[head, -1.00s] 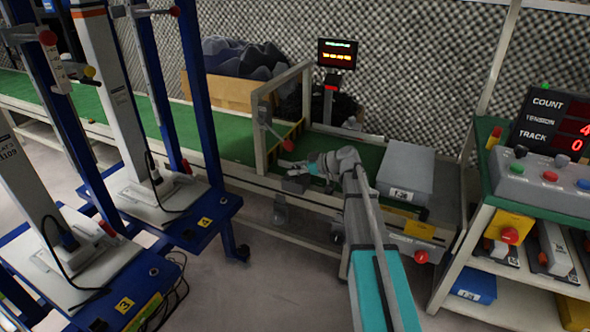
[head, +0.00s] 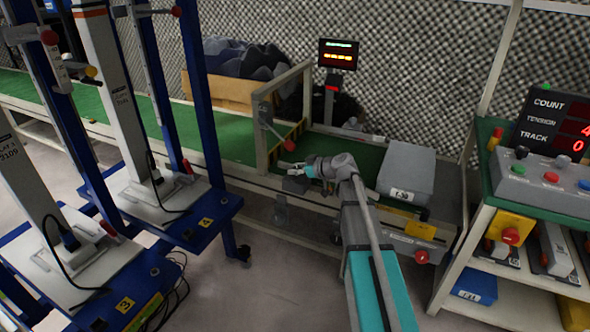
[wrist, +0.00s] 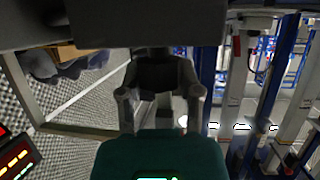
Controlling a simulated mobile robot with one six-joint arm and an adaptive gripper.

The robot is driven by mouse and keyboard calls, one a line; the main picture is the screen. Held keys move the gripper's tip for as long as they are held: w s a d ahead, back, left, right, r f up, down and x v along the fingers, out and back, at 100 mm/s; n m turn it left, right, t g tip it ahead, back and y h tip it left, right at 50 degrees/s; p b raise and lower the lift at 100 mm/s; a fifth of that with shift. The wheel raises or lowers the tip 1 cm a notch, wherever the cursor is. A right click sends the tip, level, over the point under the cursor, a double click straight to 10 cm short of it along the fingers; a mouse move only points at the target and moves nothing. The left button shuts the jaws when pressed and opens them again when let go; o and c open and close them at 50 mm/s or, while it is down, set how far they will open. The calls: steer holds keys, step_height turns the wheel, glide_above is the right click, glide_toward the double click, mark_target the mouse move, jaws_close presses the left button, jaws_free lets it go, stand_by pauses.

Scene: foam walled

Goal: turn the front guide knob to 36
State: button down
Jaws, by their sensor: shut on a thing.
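My gripper (head: 288,170) reaches left over the near rail of the green conveyor, in front of the metal gate frame. In the wrist view its two fingers (wrist: 160,97) stand either side of a dark part. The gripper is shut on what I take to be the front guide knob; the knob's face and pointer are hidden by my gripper. A small display (head: 338,55) on a post behind the conveyor shows a green row and an orange row, too small to read. It also shows in the wrist view (wrist: 15,160).
A grey box (head: 405,172) stands on the conveyor right of my wrist. A red-ended lever (head: 289,145) is close above my gripper. Blue-framed carts (head: 205,215) stand left. A shelf with a button box (head: 545,178) and count display (head: 556,125) is right.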

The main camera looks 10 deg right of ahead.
steer(key=m+t+h, duration=0.2)
steer(key=m+h, duration=0.1)
steer(key=shift+s, duration=0.1)
steer(key=shift+d+m+t+h, duration=0.1)
steer(key=shift+m+t+h, duration=0.8)
steer(key=shift+m+h, duration=1.4)
steer(key=shift+h, duration=0.2)
steer(key=shift+c, duration=1.3)
jaws_free()
